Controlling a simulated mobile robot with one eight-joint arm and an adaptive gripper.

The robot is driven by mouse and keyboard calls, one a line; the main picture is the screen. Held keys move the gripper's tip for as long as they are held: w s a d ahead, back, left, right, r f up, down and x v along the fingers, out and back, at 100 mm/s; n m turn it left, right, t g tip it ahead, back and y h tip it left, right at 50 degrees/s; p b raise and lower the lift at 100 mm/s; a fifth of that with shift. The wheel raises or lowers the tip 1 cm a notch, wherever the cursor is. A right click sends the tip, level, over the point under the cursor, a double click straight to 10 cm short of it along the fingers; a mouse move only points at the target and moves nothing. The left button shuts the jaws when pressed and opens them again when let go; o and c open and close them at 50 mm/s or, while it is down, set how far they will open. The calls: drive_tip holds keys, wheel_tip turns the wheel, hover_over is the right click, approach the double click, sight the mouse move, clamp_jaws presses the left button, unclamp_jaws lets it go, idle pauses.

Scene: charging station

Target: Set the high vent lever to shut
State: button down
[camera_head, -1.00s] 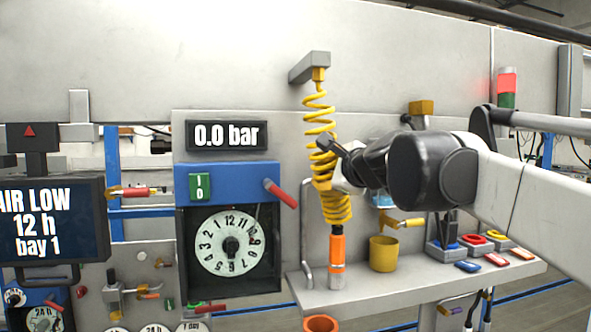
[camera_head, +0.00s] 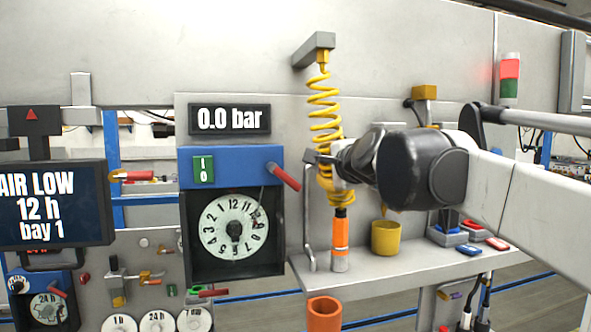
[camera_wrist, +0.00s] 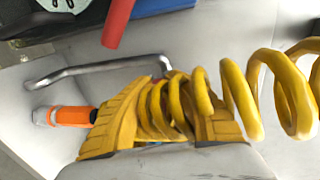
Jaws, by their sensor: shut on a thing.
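Several levers show, and I cannot tell which is the high vent lever. A yellow lever with a red grip (camera_head: 132,177) stands left of the blue box. A red lever (camera_head: 283,176) slants down from the box's right side and shows at the top of the wrist view (camera_wrist: 118,20). My gripper (camera_head: 330,172) is right of these, at the yellow coiled hose (camera_head: 322,100). In the wrist view, its yellow ribbed fingers (camera_wrist: 165,112) are shut around the hose coils (camera_wrist: 243,100). My arm hides what lies behind it.
The hose's orange end (camera_head: 340,235) hangs at the grey shelf (camera_head: 370,268), beside a bent grey rail (camera_head: 308,225). A yellow cup (camera_head: 385,239) and coloured buttons stand right. An orange cup (camera_head: 324,312) is below. The gauge (camera_head: 230,119) reads 0.0 bar.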

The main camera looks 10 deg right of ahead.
drive_tip(key=c, duration=1.3)
unclamp_jaws()
drive_tip(key=shift+c, duration=0.2)
drive_tip(key=shift+s, duration=0.1)
drive_tip(key=v, duration=1.2)
